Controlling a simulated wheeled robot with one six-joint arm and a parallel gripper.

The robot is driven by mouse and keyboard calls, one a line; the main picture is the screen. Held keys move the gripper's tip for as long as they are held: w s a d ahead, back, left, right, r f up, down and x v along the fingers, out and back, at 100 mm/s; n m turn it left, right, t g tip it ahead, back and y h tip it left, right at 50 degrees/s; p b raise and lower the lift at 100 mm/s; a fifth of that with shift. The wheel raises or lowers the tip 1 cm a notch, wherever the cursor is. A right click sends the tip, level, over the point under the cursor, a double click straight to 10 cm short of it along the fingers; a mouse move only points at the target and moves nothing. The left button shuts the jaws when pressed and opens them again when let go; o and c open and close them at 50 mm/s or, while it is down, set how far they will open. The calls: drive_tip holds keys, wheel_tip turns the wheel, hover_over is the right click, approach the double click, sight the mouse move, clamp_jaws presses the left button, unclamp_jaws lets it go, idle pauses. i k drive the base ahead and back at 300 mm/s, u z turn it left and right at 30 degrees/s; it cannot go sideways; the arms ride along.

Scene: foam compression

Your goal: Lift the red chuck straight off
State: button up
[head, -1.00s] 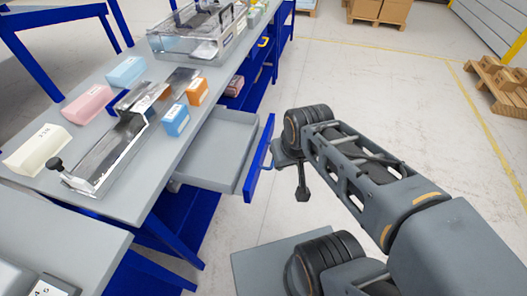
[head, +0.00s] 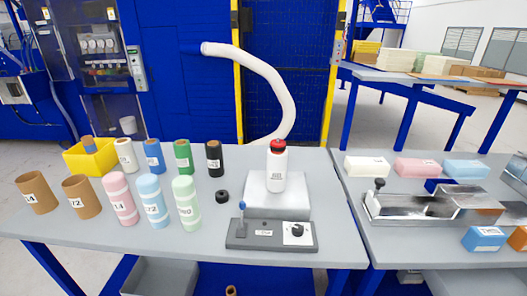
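A small red piece with a dark top, which looks like the red chuck (head: 278,147), sits on the neck of a white labelled bottle (head: 277,172). The bottle stands upright on the light grey block of a bench device (head: 262,196). The device has a dark front base with a blue-topped lever at left and a black knob on a white plate at right. My gripper is not in view, and no part of my arm shows now.

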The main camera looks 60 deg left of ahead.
sight(278, 149)
drive_tip(key=u, duration=0.4)
drive_tip(key=i, duration=0.35)
drive_tip(key=u, duration=1.8)
drive_tip(key=k, duration=0.4)
drive_tip(key=u, duration=1.2)
drive_tip(key=i, duration=0.65)
drive_tip(key=u, duration=0.1)
